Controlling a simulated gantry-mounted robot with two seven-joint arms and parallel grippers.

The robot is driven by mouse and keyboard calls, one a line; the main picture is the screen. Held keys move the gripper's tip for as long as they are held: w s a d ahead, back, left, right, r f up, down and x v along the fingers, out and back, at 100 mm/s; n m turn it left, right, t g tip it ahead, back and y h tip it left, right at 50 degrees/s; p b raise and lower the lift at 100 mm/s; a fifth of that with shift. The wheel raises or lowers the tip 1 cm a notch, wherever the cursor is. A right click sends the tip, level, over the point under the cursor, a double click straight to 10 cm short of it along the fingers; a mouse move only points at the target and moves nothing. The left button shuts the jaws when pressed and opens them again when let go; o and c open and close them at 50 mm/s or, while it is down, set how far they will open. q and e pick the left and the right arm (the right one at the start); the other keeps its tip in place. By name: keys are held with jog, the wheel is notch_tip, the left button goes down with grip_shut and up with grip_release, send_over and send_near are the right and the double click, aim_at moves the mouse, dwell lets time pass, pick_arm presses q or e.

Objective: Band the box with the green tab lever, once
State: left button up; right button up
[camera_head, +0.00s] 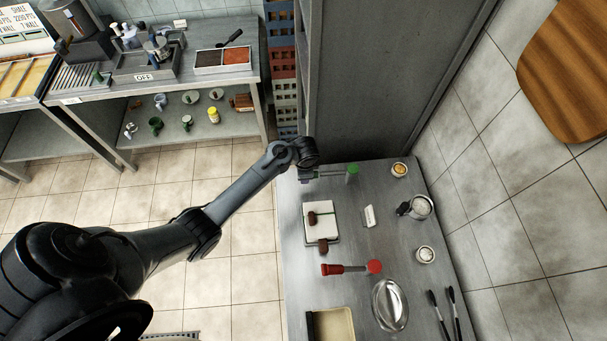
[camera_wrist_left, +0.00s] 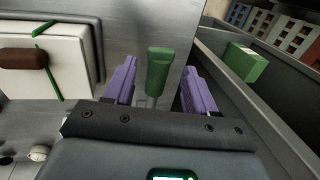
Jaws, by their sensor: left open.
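The green tab lever (camera_head: 352,168) lies at the counter's upper end in the head view, its green end sticking out past my left gripper (camera_head: 306,160). In the left wrist view its green handle (camera_wrist_left: 158,75) stands between the open purple fingers of my left gripper (camera_wrist_left: 150,92), with a gap visible on both sides. The white box (camera_head: 324,228) sits on the counter below the gripper in the head view. It also shows at the left of the wrist view (camera_wrist_left: 75,55), with a green strip (camera_wrist_left: 50,72) across it and a brown piece (camera_wrist_left: 24,58) on top. My right gripper is out of view.
A red lever (camera_head: 345,268) lies below the box. A white card (camera_head: 369,216), small round containers (camera_head: 399,170) and an oval metal dish (camera_head: 390,304) stand to the right. A tall grey cabinet (camera_head: 365,70) rises behind the counter's upper end. A green block (camera_wrist_left: 245,65) shows right of the gripper.

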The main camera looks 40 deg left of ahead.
pick_arm(q)
jog(key=shift+w+a+f, duration=0.1)
jog(key=shift+a+f, duration=0.05)
jog(key=shift+f, duration=0.6)
jog(key=shift+w+a+f, duration=0.1)
jog(key=shift+f, duration=0.6)
jog(key=shift+c, duration=0.5)
grip_shut()
